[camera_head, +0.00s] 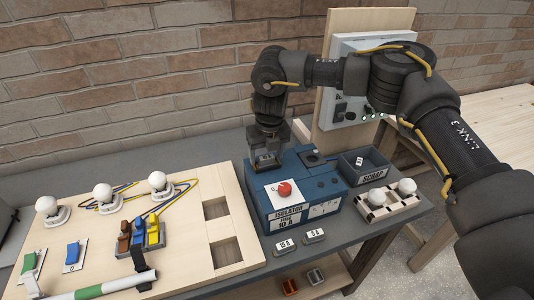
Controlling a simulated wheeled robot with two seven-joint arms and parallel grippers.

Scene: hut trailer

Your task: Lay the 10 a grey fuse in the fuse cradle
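A blue isolator box (306,170) stands on the dark bench top, with a red button (285,189) on a white plate and a front label (287,216) reading "ISOLATOR" and "10 A". My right gripper (266,160) points down over the box's back left corner. A dark part shows at its fingertips; I cannot tell whether it is a held fuse or the cradle on the box. Two small grey fuses, marked "15 A" (285,246) and what looks like "5 A" (314,236), lie in front of the box. My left gripper is not in view.
A scrap tray (372,178) holding a small white-marked piece stands right of the box. A wooden board (185,235) with bulbs, wires and coloured blocks fills the left. A panel (365,70) stands behind.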

